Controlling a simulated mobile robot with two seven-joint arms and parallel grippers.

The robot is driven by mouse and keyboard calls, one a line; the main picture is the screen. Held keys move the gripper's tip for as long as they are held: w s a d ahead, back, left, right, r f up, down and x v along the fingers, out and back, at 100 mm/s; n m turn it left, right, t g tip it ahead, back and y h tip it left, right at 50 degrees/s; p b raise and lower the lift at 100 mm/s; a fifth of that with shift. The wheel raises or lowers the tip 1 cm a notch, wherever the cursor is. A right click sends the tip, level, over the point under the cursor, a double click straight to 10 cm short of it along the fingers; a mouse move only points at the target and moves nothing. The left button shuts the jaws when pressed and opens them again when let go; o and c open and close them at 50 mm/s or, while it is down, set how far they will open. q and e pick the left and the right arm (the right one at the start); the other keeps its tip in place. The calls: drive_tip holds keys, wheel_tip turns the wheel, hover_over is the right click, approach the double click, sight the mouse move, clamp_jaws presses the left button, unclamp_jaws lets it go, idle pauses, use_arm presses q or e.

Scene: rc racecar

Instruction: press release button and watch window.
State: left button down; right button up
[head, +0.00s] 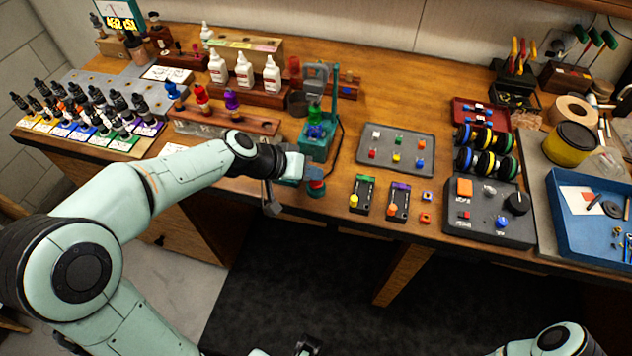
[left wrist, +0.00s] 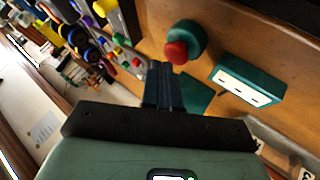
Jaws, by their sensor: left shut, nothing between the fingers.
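A red button on a round teal base (head: 316,188) sits at the bench's front edge in the head view. The red button also shows in the left wrist view (left wrist: 176,52), just beyond my fingertips. My left gripper (head: 271,207) is shut and empty, beside the button on its left, and its closed fingers show in the left wrist view (left wrist: 162,80). I see no clear contact with the button. A teal box with a white, dark-marked panel (left wrist: 248,84) lies right of the fingers in the left wrist view. A teal stand (head: 318,148) rises behind the button.
A grey tray of coloured buttons (head: 397,170), two small switch boxes (head: 362,196) and a dark control panel (head: 488,232) stand to the right. A wooden bottle rack (head: 205,129) stands behind my left arm. Dark, partly cropped parts at the bottom edge are unclear.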

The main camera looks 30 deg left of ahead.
sight(312, 182)
use_arm(q)
drive_tip(key=shift+f+b, duration=0.65)
drive_tip(key=shift+b, duration=0.05)
use_arm(e)
drive_tip(key=shift+s+f, duration=0.25)
drive_tip(key=shift+f, duration=0.6)
drive_tip(key=shift+r, duration=0.1)
idle(0.3)
use_arm(q)
drive_tip(key=shift+r+p, duration=0.75)
drive_tip(key=shift+r, duration=0.3)
use_arm(e)
drive_tip(key=shift+w+r, duration=0.25)
drive_tip(key=shift+r, duration=0.4)
use_arm(q)
drive_tip(key=shift+r+p, duration=0.4)
drive_tip(key=shift+r, duration=0.15)
drive_tip(key=shift+r+p, duration=1.35)
drive_tip(key=shift+r, duration=0.65)
use_arm(e)
drive_tip(key=r, duration=0.1)
drive_tip(key=w+r, duration=0.1)
drive_tip(key=r, duration=0.1)
drive_tip(key=shift+w+r, duration=0.25)
drive_tip(key=shift+r, duration=0.15)
use_arm(q)
drive_tip(key=shift+f, duration=0.1)
